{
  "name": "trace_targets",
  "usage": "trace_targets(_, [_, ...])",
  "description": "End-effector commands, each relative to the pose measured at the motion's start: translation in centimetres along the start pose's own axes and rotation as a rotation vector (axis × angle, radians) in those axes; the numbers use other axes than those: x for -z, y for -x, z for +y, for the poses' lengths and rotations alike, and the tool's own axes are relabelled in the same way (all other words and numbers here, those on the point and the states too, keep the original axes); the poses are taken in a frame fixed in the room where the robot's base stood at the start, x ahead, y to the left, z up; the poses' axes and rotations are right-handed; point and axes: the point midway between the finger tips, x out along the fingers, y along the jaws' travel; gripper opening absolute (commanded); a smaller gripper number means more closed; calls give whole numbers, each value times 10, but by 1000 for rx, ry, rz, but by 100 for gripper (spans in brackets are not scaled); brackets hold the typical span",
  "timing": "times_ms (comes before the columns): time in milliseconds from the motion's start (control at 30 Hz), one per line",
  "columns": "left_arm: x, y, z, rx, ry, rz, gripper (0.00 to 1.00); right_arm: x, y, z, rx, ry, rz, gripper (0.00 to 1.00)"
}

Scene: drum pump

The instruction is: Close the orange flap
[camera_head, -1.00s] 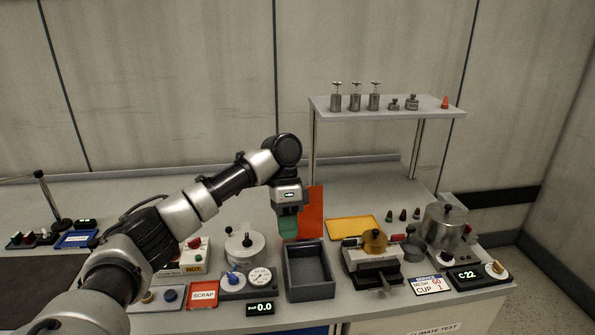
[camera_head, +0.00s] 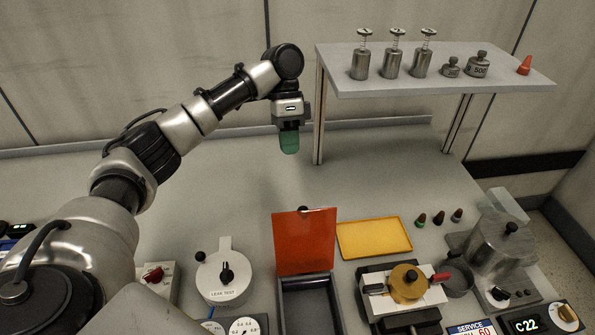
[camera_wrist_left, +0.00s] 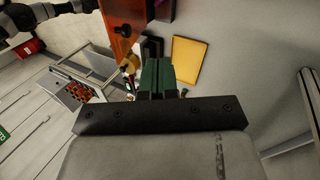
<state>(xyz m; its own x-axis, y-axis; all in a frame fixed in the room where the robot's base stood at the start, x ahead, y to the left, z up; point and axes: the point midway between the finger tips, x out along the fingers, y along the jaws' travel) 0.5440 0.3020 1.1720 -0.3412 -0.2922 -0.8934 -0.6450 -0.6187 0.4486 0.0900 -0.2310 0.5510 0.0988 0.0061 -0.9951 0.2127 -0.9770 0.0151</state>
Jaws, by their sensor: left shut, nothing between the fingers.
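The orange flap (camera_head: 305,241) stands upright at the back edge of a dark open box (camera_head: 311,305), its broad face toward me. A small dark knob shows at its top edge. In the left wrist view the flap (camera_wrist_left: 122,22) is at the top, left of the fingers. My left gripper (camera_head: 289,145) points down with green fingers shut and empty. It hangs above and behind the flap, apart from it. The closed fingers show in the left wrist view (camera_wrist_left: 155,77). My right gripper is not in view.
A yellow tray (camera_head: 374,239) lies right of the flap. A grey shelf (camera_head: 430,70) with metal weights stands at the back right. A white leak test unit (camera_head: 226,276) is left of the box, and a brass-topped device (camera_head: 408,285) is right. The bench behind the flap is clear.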

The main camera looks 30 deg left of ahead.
Motion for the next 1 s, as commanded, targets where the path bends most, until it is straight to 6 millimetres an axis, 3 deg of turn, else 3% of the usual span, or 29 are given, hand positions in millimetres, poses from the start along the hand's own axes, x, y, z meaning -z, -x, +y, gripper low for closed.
trace_targets(100, [0, -4, 0, -1, -1, -1, 0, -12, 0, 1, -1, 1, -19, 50])
trace_targets(267, [0, -21, 0, -4, -2, -2, 0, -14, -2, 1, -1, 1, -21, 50])
trace_targets(667, [-1, -98, 2, -2, 0, -3, 0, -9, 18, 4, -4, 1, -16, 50])
trace_targets(800, [-2, -102, 23, 0, -4, -2, 0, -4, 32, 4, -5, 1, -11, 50])
trace_targets(1000, [-2, -109, 38, 0, -2, -1, 0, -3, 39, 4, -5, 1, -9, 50])
